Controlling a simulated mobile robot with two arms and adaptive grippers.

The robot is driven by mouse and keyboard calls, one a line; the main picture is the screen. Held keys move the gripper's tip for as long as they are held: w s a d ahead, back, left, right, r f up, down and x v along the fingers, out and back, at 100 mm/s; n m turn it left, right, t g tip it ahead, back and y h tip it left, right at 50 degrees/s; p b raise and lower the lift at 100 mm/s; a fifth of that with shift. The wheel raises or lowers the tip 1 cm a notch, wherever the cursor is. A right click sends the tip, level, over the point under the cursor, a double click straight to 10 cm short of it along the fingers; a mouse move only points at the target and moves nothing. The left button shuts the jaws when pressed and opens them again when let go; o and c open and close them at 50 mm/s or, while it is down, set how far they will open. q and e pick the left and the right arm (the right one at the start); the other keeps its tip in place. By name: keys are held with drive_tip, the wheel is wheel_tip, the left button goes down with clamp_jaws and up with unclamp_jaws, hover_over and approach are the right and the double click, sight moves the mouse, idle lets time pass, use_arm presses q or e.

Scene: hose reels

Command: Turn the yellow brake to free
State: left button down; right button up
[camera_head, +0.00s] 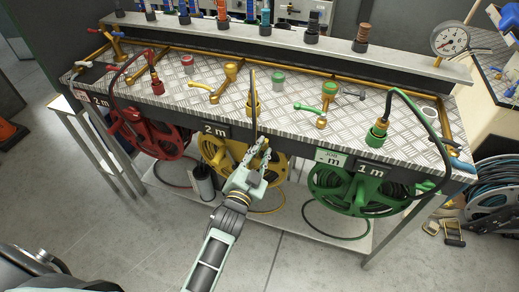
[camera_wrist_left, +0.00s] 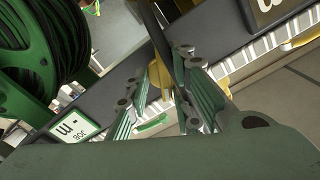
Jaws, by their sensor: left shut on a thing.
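The yellow hose reel (camera_head: 214,158) hangs under the front edge of the bench, behind my left gripper (camera_head: 260,152). In the left wrist view, the fingers of my left gripper (camera_wrist_left: 165,95) stand on both sides of a small yellow part (camera_wrist_left: 158,80), which seems to be the yellow brake. The gripper is shut on it, and the fingers hide much of it. A dark hose (camera_wrist_left: 155,25) passes close by the fingertips. The brake's setting cannot be read. My right gripper is not in view.
A red reel (camera_head: 150,132) hangs to the left and a green reel (camera_head: 350,190) to the right. Valves with levers, such as a yellow lever (camera_head: 203,91), stand on the patterned metal bench top (camera_head: 290,90). A gauge (camera_head: 450,40) stands at the back right.

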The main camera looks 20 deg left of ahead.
use_arm(q)
drive_tip(key=n+p, duration=0.1)
drive_tip(key=n, duration=0.2)
drive_tip(key=shift+d, duration=0.2)
drive_tip(key=shift+r+n+p, duration=0.1)
drive_tip(key=shift+n+p, duration=0.45)
drive_tip(key=shift+n, duration=0.75)
drive_tip(key=shift+r, duration=0.1)
drive_tip(key=c, duration=1.6)
unclamp_jaws()
drive_tip(key=shift+c, duration=0.2)
drive_tip(key=shift+o, duration=0.4)
